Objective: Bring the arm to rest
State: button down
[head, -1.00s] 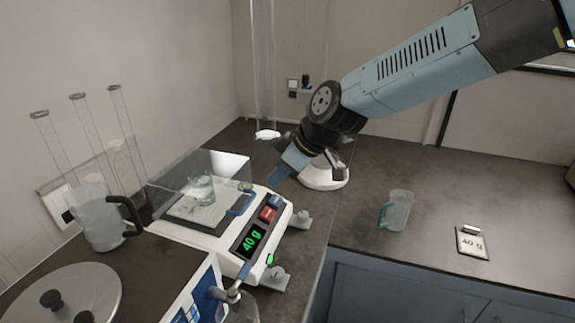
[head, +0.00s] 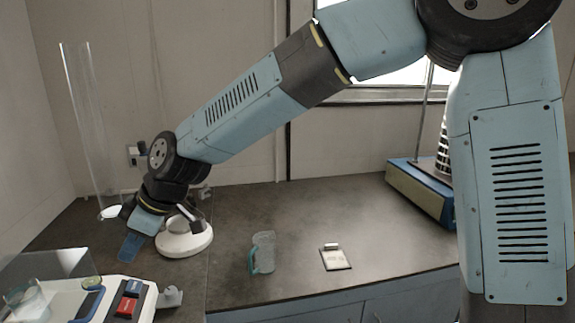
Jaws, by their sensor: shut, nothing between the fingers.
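My gripper (head: 131,247) shows at the left of the head view, at the end of my blue arm. It points down, is shut and empty, and its blue fingertips are just behind the white balance (head: 140,302). It looks apart from the balance. A round white stand base (head: 184,240) is just right of the gripper and partly hidden by my wrist.
A glass beaker (head: 22,300) is on the balance behind a clear shield. A jug with a teal handle (head: 264,254) and a small card (head: 336,258) stand on the right bench. A tall clear cylinder (head: 85,130) rises behind the gripper. A yellow-blue device (head: 418,190) is at the back right.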

jog(key=shift+x, duration=6.4)
jog(key=shift+w, duration=0.15)
